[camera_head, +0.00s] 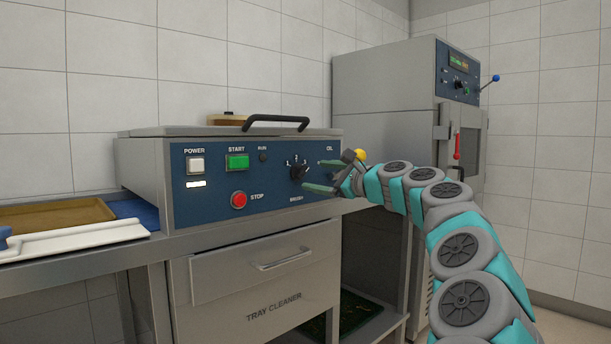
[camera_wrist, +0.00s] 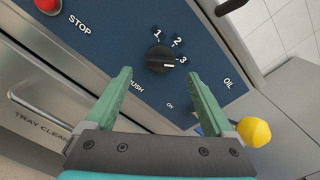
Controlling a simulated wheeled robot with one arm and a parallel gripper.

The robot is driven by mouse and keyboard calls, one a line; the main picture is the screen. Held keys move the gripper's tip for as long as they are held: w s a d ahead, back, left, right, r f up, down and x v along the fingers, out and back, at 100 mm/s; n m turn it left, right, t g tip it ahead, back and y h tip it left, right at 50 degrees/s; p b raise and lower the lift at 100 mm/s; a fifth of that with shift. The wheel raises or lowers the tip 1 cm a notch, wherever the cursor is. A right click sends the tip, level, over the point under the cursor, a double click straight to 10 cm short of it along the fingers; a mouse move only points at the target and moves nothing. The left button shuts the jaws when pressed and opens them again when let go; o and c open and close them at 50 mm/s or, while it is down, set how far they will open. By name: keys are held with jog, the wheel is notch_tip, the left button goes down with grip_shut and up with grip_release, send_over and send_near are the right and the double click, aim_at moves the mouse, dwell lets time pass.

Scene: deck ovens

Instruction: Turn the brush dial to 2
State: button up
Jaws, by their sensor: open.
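The brush dial (camera_head: 299,170) is a black round knob on the blue control panel of the tray cleaner. In the wrist view the brush dial (camera_wrist: 160,58) has the numbers 1, 2 and 3 around it, and its short white mark points toward the 3. My gripper (camera_head: 318,176) is in front of the panel, just right of the dial. In the wrist view my gripper (camera_wrist: 160,77) is open, its green fingers spread to either side with the dial just beyond the gap. The fingers do not appear to touch the dial.
A yellow ball knob (camera_head: 360,154) is close beside my gripper, near the OIL label. The red stop button (camera_head: 239,200) and green start button (camera_head: 237,161) are left of the dial. A black lid handle (camera_head: 276,121) is above. A steel oven cabinet (camera_head: 385,85) stands right.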

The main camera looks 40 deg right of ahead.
aim_at(304, 173)
jog(key=w, duration=0.3)
jog(key=shift+w+a, duration=0.15)
jog(key=shift+w, duration=0.5)
jog(key=c, duration=1.4)
